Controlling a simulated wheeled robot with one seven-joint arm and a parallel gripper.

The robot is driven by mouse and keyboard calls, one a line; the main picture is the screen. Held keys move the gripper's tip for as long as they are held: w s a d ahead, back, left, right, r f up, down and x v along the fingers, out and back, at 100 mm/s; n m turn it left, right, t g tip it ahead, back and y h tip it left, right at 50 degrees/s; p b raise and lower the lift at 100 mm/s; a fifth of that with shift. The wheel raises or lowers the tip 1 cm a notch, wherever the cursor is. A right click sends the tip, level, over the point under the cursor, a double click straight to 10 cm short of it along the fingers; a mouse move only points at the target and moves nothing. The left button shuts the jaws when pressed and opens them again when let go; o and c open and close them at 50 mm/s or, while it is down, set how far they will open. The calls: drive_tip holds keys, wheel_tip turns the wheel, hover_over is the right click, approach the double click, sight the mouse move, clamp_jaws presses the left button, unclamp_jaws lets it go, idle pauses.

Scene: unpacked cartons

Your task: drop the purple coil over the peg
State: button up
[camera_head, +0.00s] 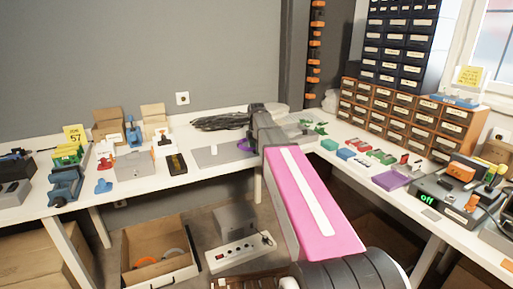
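A small purple ring-like thing (244,145), which looks like the purple coil, shows on the back table just left of my arm's far end. Part of it is hidden behind my arm. My gripper (258,138) is at the far end of my pink arm, right beside or over the purple thing. Its fingers are hidden, so I cannot tell whether it is open, or whether it touches the coil. A flat grey plate (213,156) lies just left of the coil. I cannot make out a peg; it may be too small or behind my arm.
A black bundle (220,122) lies behind the plate. A black device (177,164) and a grey box (133,166) stand to the left. Green parts (318,127) and a flat purple item (390,180) lie on the right table. An open carton (160,228) stands below.

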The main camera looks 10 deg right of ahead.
drive_tip(key=shift+r, duration=0.1)
wheel_tip(320, 180, up, 11)
drive_tip(key=shift+f, duration=0.2)
idle(0.4)
